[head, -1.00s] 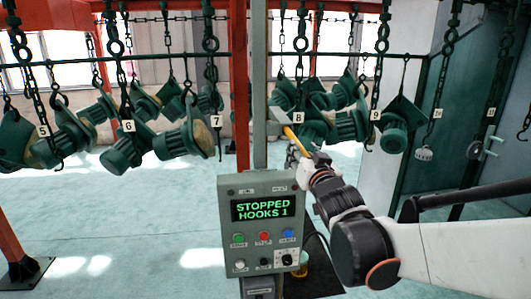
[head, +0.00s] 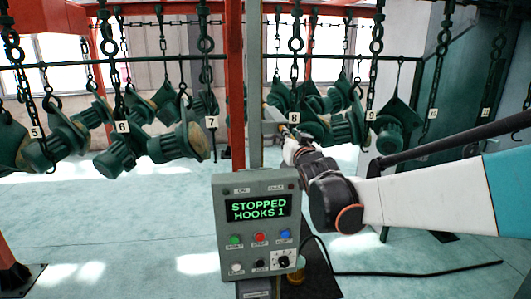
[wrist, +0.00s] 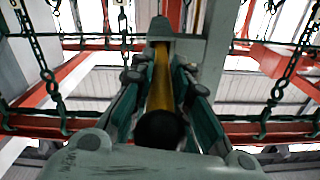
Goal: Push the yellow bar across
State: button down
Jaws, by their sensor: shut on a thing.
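The yellow bar (wrist: 161,85) lies lengthwise between the fingers of my gripper (wrist: 162,80) in the wrist view, with a round black end toward the camera. Its far end meets a grey post or bracket. In the head view my gripper (head: 290,145) is beside the grey post, above the control box, and is shut on the bar. The bar is mostly hidden by my gripper there.
A grey control box (head: 257,230) reads "STOPPED HOOKS 1" and stands below my gripper. Green motor parts (head: 185,140) hang from numbered chain hooks on both sides. A grey post (head: 254,80) rises behind the box.

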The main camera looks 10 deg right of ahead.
jog(key=shift+w, duration=1.45)
jog(key=c, duration=1.5)
grip_release()
jog(key=shift+s, duration=0.15)
jog(key=s, duration=1.2)
